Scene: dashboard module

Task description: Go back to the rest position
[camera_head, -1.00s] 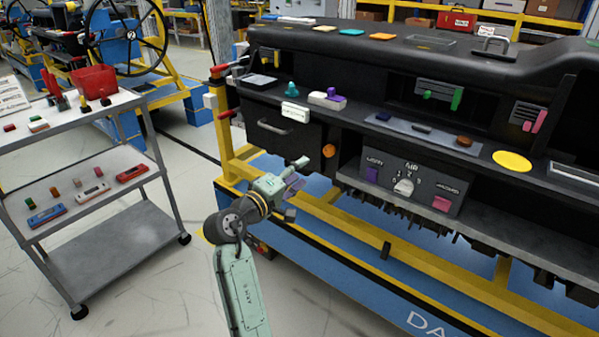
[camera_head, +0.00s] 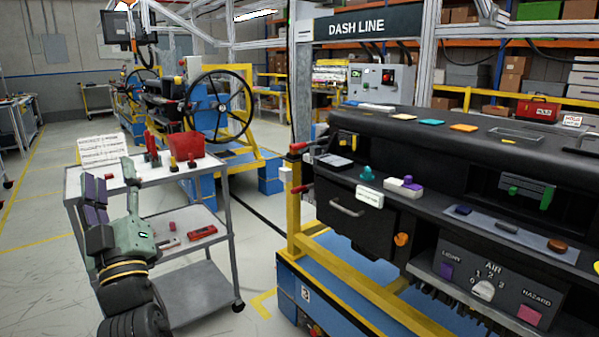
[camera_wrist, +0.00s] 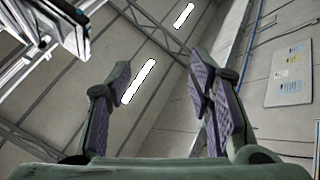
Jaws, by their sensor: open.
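My gripper (camera_head: 110,190) is raised at the left of the head view, in front of the grey cart. Its fingers point upward, with purple pads showing. In the wrist view my gripper (camera_wrist: 165,90) has its two fingers spread apart with nothing between them. The black dashboard module (camera_head: 400,230) stands at the right, well apart from my gripper. Its panel with the white AIR knob (camera_head: 484,290) shows low at the right.
The grey cart (camera_head: 228,215) stands just behind my gripper and holds a red bin (camera_head: 186,146) and small parts. A yellow and blue frame (camera_head: 294,240) carries the dashboard. A steering wheel rig (camera_head: 218,105) is farther back. Open floor (camera_head: 35,255) lies to the left.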

